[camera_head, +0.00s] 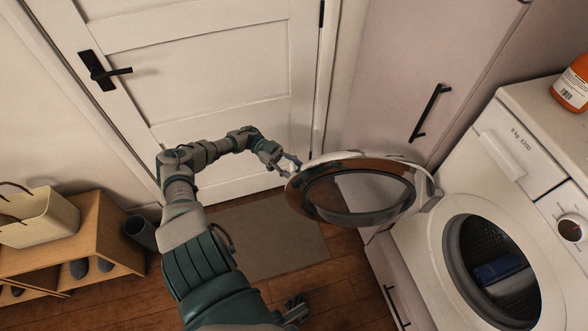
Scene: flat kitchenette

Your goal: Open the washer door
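The washer (411,243) stands at the right, and its round drum opening is uncovered. The washer door (420,176), a white and brown ring with a glass middle, stands wide open, swung out to the left of the opening. My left gripper (289,163) is at the door's far left rim, touching or very close to it. Its fingers are too small to tell whether they are open or shut on the rim. A dark, finger-like part (296,308) at the bottom middle may be my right gripper; its state is unclear.
Dark blue cloth (498,270) lies inside the drum. An orange bottle (572,88) stands on the washer. A tall cabinet (400,60) and a white room door (210,65) are behind. A wooden shelf (92,245) stands left. A mat (265,235) lies on the floor.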

